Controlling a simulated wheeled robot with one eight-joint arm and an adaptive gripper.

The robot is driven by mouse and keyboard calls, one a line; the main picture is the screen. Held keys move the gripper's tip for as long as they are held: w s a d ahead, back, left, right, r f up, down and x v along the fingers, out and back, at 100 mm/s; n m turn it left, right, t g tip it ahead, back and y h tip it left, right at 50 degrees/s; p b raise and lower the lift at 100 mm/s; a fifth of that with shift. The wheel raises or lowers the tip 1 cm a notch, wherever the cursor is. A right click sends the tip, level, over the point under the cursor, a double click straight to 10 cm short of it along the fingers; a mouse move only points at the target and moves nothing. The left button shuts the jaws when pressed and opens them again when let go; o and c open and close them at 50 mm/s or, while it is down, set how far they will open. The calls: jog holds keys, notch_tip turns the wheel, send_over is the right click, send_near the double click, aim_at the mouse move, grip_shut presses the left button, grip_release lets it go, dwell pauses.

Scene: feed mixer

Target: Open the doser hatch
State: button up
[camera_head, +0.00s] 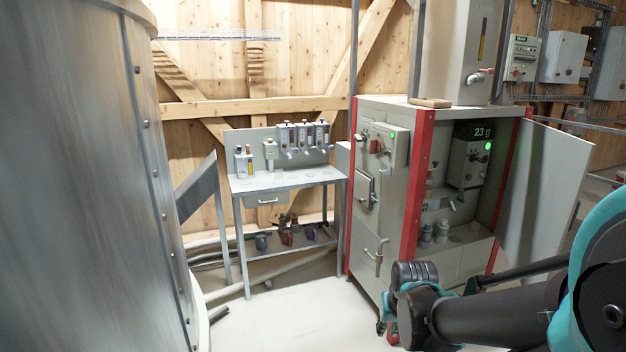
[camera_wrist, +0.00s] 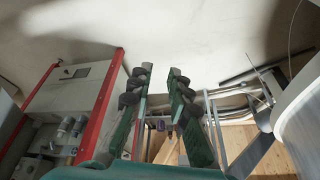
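The grey doser cabinet (camera_head: 395,235) with red corner posts stands right of centre in the head view. Its left face has a small framed hatch (camera_head: 365,190) with a handle, which looks closed. Below it is a panel with a bent handle (camera_head: 379,256). I cannot tell for certain which is the doser hatch. The cabinet also shows tilted at the left of the wrist view (camera_wrist: 70,88). My gripper (camera_wrist: 160,80) has its two green fingers with dark pads apart, with nothing between them. It is apart from the cabinet. My arm reaches in from the lower right in the head view.
A metal table (camera_head: 290,180) with several small dispensers stands left. A large metal tank (camera_head: 75,190) fills the far left. Pale floor (camera_head: 290,312) between is mostly clear.

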jog(key=shift+s+f, duration=0.2)
jog(key=shift+s, duration=0.1)
grip_shut()
jog(key=w+d+r+n+t+h, duration=0.1)
jog(key=w+d+r+h, duration=0.25)
jog(key=w+d, duration=0.75)
jog(key=w+d+r+t+h, duration=0.1)
jog(key=w+d+r+h, duration=0.3)
jog(key=d, duration=1.3)
jog(key=w+d+r+n+t+h, duration=0.1)
jog(key=w+d+r+h, duration=0.2)
jog(key=w+d+h, duration=0.75)
jog(key=w+d+f+n+y, duration=0.1)
jog(key=d+n, duration=0.1)
jog(key=d, duration=1.1)
jog(key=w+d+f+n+t+y, duration=0.1)
jog(key=d+n, duration=0.1)
jog(key=d, duration=1.1)
jog(key=shift+w+d+f+t, duration=0.2)
jog(key=shift+w+d+t, duration=0.1)
jog(key=shift+d, duration=0.05)
